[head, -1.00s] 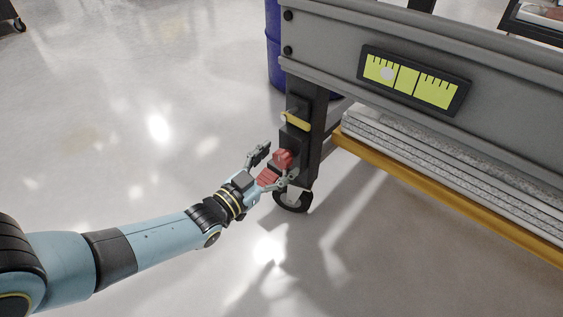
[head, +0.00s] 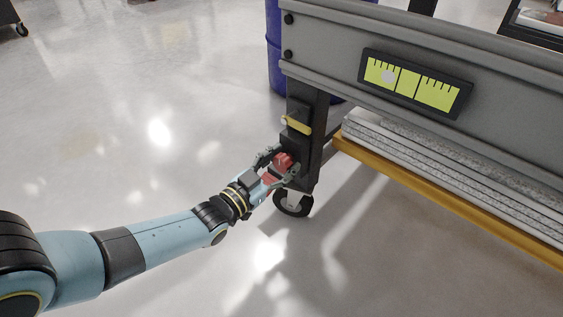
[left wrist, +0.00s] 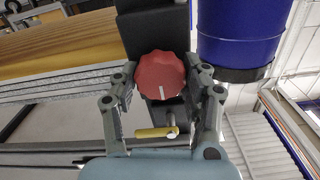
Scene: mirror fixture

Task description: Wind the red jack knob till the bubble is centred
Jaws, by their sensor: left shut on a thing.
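The red jack knob (head: 284,160) is on the dark leg of the grey bench frame; it also shows in the left wrist view (left wrist: 161,75), scalloped, with a white mark pointing down in the picture. My left gripper (head: 279,166) is shut on the knob, one finger on each side. The level vial (head: 438,95) is a yellow-green strip in a dark frame on the bench's side. Its pale bubble (head: 389,76) sits left of the middle, by the left centre line. My right gripper is not in view.
A yellow-handled lever (head: 297,124) sticks out of the leg just above the knob. A castor (head: 294,203) is below. A blue drum (head: 273,50) stands behind the leg. Grey slabs lie on a shelf with a yellow edge (head: 430,188).

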